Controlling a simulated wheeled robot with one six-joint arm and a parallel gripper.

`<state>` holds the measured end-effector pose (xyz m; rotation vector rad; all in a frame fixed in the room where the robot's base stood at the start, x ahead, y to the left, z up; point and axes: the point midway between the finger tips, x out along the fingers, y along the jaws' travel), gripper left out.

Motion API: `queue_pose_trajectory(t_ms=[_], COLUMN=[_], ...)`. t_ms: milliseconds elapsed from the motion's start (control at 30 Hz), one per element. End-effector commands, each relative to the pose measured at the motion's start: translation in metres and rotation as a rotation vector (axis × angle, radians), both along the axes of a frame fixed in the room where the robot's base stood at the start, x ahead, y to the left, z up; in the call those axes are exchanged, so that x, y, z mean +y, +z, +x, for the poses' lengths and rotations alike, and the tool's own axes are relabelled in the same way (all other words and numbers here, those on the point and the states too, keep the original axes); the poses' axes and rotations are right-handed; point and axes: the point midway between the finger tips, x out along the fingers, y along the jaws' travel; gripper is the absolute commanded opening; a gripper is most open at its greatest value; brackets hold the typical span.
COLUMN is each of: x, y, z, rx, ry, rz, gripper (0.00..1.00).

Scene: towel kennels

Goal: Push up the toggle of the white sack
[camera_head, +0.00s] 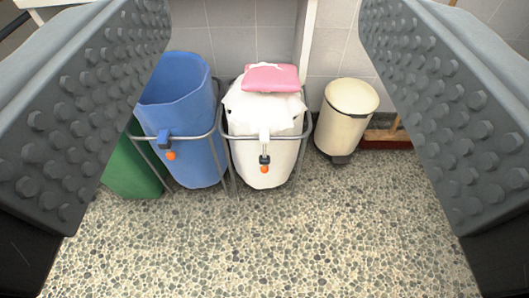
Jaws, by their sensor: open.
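The white sack (263,111) hangs in a grey metal frame in the middle of the view, near the tiled wall. Its toggle (264,160) is at the front, a small dark clip with an orange ball hanging below it. A folded pink cloth (271,78) lies on top of the sack. My gripper (265,110) is open, its two studded grey fingers at the left and right of the picture. The sack stands well beyond the fingers, in the gap between them. Nothing is between the fingers.
A blue sack (184,110) with its own orange-ball toggle (170,155) stands left of the white sack, with a green container (133,172) further left. A cream pedal bin (348,115) stands at right, near a reddish-brown object (386,138). The pebbled floor (270,245) in front is clear.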

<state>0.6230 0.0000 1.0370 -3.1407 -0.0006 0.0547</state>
Motion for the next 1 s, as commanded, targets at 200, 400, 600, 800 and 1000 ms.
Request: queue_pose_trajectory(t_ms=[200,400,600,800,1000], x=[0.0,0.0,0.0,0.0,0.0], y=[-0.024,-0.047,-0.071,-0.098,-0.126], z=[0.033,0.061,0.087,0.111,0.134], rx=[0.002,0.0,-0.002,-0.003,-0.006], ry=[0.0,0.0,0.0,0.0,0.0], rz=[0.0,0.0,0.0,0.0,0.0], gripper=[0.58,0.58,0.58,0.58,0.58])
